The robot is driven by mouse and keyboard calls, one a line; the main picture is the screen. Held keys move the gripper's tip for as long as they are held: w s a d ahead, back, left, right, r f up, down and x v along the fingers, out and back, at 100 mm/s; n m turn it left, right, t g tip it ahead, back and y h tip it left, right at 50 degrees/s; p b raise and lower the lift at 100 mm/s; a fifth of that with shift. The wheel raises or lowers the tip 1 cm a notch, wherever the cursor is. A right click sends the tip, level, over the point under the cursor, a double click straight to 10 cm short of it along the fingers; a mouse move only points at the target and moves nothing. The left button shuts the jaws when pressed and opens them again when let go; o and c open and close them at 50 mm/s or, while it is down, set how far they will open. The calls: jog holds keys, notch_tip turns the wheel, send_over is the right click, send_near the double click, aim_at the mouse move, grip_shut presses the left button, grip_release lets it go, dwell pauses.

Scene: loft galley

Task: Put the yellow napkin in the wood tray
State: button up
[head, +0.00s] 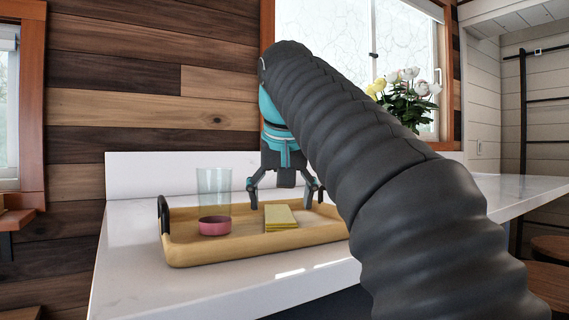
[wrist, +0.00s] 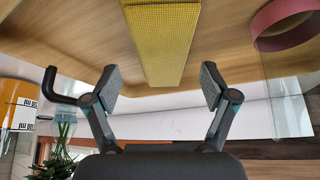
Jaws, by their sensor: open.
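The yellow napkin (head: 280,217), a folded flat rectangle, lies on the floor of the wood tray (head: 200,256), right of its middle. In the wrist view the napkin (wrist: 163,42) shows beyond the fingertips, and part of it is cut off by the top edge. My gripper (head: 287,197) is open and empty, pointing down over the tray just behind the napkin. In the wrist view the fingers of my gripper (wrist: 158,83) are spread wide, with a gap between them and the napkin. My arm hides the tray's right end in the head view.
A clear glass (head: 214,185) with a pink band (head: 214,226) at its bottom stands in the tray left of the napkin. The tray has a black handle (head: 163,215) at its left end. A flower bouquet (head: 405,100) stands behind my arm.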

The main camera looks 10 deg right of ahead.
jog(key=v, duration=1)
jog(key=shift+p, duration=0.4)
jog(key=shift+d, duration=0.1)
